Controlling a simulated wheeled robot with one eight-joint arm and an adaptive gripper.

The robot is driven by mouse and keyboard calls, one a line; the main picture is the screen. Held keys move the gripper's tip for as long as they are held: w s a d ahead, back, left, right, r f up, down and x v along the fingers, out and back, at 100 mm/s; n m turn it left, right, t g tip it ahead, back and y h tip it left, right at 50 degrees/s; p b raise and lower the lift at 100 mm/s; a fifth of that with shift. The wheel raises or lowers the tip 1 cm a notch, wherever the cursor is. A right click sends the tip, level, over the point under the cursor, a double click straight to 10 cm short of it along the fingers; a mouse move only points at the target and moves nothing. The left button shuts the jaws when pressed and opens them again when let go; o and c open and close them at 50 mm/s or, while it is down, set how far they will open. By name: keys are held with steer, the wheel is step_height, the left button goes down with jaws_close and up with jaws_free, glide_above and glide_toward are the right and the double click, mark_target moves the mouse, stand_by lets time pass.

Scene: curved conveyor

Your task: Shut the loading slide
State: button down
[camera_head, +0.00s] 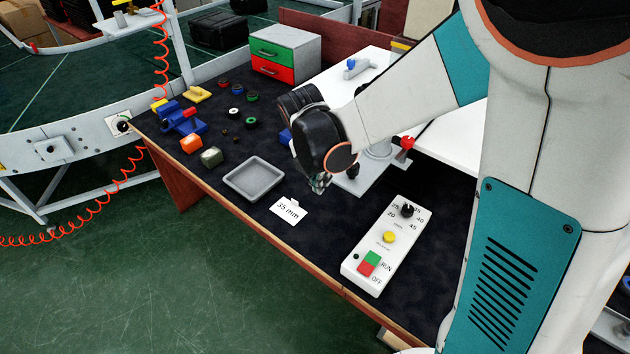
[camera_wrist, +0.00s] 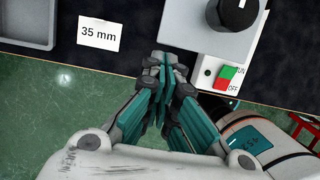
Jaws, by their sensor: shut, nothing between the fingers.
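My gripper (camera_head: 319,184) is shut and empty, pointing down over the dark bench top. In the wrist view its fingertips (camera_wrist: 165,62) meet beside the left front corner of a light grey plate (camera_wrist: 190,28). That plate, which looks like the loading slide, carries a black knob (camera_wrist: 238,12) with a white mark. In the head view the grey plate (camera_head: 358,187) sticks out from the fixture behind my gripper, and my arm hides much of it. I cannot tell whether the fingers touch the plate.
A control box (camera_head: 388,245) with red and green buttons stands to the right. A "35 mm" card (camera_head: 288,210) and a grey tray (camera_head: 253,179) lie to the left. A red-knobbed lever (camera_head: 406,143) rises behind. Small parts and a drawer cabinet (camera_head: 286,52) stand farther back.

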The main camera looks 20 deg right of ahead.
mark_target(333, 175)
steer(key=shift+d, duration=0.15)
steer(key=w+d, duration=0.1)
steer(key=d, duration=0.1)
steer(key=w+d, duration=0.2)
steer(key=d, duration=0.1)
steer(key=w+d, duration=0.2)
steer(key=shift+w+d, duration=0.15)
steer(key=shift+w, duration=0.05)
steer(key=s+a, duration=0.1)
steer(key=a, duration=0.1)
steer(key=s+a, duration=0.1)
steer(key=shift+s+a+r, duration=0.1)
steer(key=shift+s+a, duration=0.2)
steer(key=shift+a, duration=0.05)
steer(key=p+v, duration=0.3)
steer(key=v, duration=0.7)
steer(key=s+a+p, duration=0.3)
steer(key=s+p, duration=0.2)
steer(key=s, duration=0.1)
steer(key=w+d+f+b, duration=0.3)
steer(key=w+d+f, duration=0.1)
steer(key=f, duration=0.6)
steer(key=shift+d+b, duration=0.4)
